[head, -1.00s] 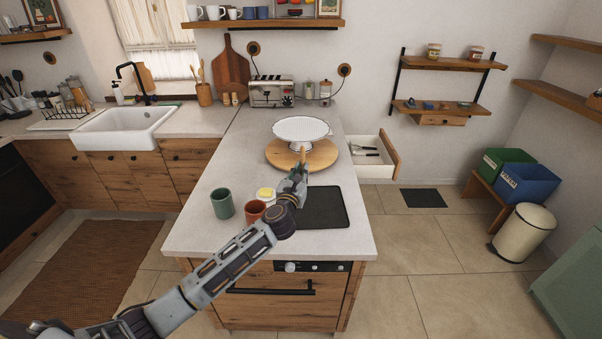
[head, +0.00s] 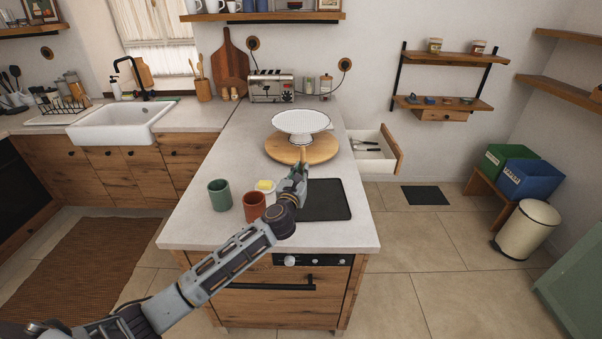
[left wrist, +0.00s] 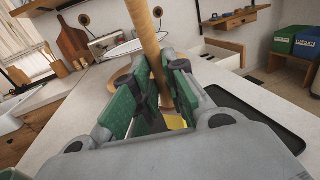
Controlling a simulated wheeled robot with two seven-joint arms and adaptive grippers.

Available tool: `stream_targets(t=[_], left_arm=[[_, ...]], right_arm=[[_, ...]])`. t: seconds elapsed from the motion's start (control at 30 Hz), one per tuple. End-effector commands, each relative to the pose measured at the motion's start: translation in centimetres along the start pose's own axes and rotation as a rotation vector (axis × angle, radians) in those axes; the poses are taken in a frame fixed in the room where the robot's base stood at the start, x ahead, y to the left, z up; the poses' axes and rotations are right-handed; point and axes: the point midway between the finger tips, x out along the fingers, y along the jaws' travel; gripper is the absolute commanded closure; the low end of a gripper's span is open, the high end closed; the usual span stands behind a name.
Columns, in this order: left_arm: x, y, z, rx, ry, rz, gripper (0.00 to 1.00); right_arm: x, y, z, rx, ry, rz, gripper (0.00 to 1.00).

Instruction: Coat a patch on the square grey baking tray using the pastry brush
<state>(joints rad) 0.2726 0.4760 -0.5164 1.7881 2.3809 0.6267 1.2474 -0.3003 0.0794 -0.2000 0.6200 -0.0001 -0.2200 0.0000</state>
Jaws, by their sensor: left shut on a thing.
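The dark grey square baking tray (head: 328,203) lies flat on the counter, and shows in the left wrist view (left wrist: 255,112). My left gripper (head: 300,172) is beside the tray's left edge, in front of the round wooden board. In the left wrist view its green-padded fingers (left wrist: 155,92) are shut on the wooden handle of the pastry brush (left wrist: 147,35), which stands roughly upright. The brush's bristles are not clearly visible. A yellow block (head: 264,185) sits on a small white dish left of the gripper. My right gripper is not in view.
A red cup (head: 255,208) and a green cup (head: 219,194) stand left of the gripper. A white stand (head: 301,122) is on the round wooden board (head: 275,150) behind. An open drawer (head: 388,150) juts out at right. The front counter strip is clear.

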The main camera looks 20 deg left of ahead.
Motion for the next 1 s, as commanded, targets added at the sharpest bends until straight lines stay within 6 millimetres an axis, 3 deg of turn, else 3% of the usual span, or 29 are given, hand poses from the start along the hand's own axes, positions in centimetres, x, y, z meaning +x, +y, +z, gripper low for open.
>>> stream_targets(t=[0.2,0.67,1.0], left_arm=[[0.0,0.0,-0.7,0.0,-0.001,0.0,1.0],[0.0,0.0,-0.7,-0.001,-0.001,0.0,1.0],[0.3,-0.7,1.1,-0.003,-0.002,-0.004,1.0]], right_arm=[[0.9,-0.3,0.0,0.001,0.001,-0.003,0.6],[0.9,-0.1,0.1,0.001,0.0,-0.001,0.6],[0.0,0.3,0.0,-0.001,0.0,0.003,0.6]])
